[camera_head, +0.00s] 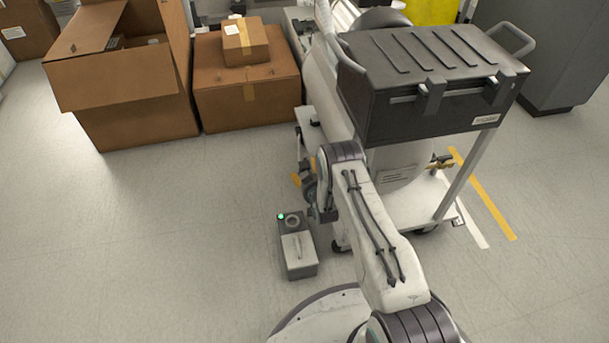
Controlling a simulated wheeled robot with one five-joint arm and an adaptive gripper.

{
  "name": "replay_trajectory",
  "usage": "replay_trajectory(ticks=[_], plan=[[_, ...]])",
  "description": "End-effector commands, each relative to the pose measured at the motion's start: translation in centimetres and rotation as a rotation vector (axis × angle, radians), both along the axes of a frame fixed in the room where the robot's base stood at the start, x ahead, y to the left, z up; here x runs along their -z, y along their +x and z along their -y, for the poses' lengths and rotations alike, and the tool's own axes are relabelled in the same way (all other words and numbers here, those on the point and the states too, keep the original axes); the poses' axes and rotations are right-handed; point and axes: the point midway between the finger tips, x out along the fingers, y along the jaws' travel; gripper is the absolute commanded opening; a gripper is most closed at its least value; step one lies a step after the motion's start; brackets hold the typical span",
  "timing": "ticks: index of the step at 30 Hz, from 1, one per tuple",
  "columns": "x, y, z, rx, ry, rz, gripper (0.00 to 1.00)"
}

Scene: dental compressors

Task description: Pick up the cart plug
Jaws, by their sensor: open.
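I cannot make out the cart plug for certain in this view. The white cart (402,207) stands right of centre, with a dark ribbed case (425,75) on top. My gripper (312,195) is at the cart's left side, above the floor and just behind a small grey box. It is small and partly hidden by my arm. It is open, and I see nothing held in it. My arm hides part of the cart's lower left side.
The small grey box (298,250) with a green light stands on the floor in front of my gripper. Large cardboard boxes (130,95) (245,100) stand at the back left. A grey cabinet (555,60) is at the back right. The left floor is clear.

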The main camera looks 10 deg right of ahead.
Motion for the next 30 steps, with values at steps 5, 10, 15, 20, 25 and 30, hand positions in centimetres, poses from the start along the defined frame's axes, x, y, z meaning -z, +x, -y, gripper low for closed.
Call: replay_trajectory(ticks=[5,10,15,20,25,30], plan=[[0.26,0.52,-0.01,0.000,0.000,0.002,0.73],[0.18,0.62,-0.02,0.000,0.000,0.001,0.73],[0.16,0.59,-0.01,0.000,0.000,0.000,0.73],[0.17,0.59,-0.01,0.000,0.000,0.000,0.62],[0.19,0.58,-0.02,0.000,0.000,0.000,0.47],[0.21,0.56,-0.02,0.000,0.000,0.000,0.32]])
